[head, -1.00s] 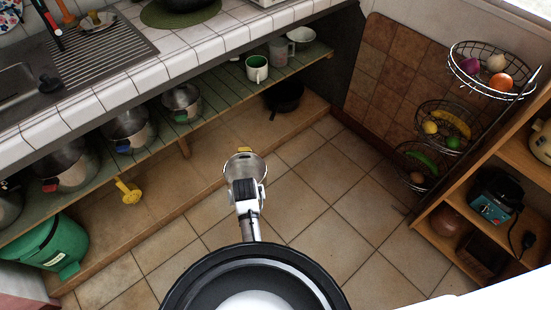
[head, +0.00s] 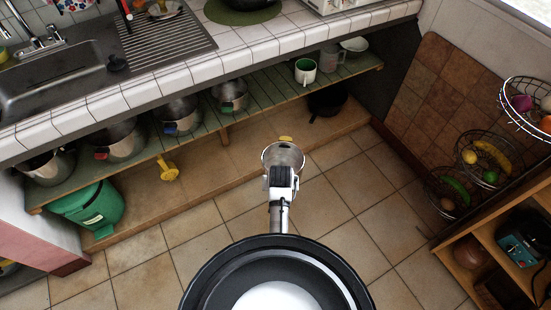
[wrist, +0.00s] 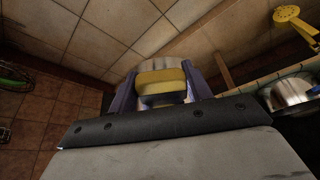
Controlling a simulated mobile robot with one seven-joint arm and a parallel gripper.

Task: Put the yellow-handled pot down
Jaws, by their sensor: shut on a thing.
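The yellow-handled pot is a shiny steel pot (head: 283,156) held out beyond my arm, above the tiled floor in the head view. A bit of its yellow handle shows at its far rim in that view. In the wrist view the yellow handle (wrist: 162,78) fills the space between the two fingers of my gripper (wrist: 163,95). My gripper is shut on it. Most of the pot is hidden behind the handle and gripper in the wrist view. In the head view my wrist hides the near side of the pot.
A slatted green shelf (head: 258,111) under the tiled counter carries several steel pots and a green-white mug (head: 305,71). Free slats lie between the pot with the green handle (head: 231,97) and the mug. A green bin (head: 92,208) stands below. Wire fruit baskets (head: 484,157) hang at right.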

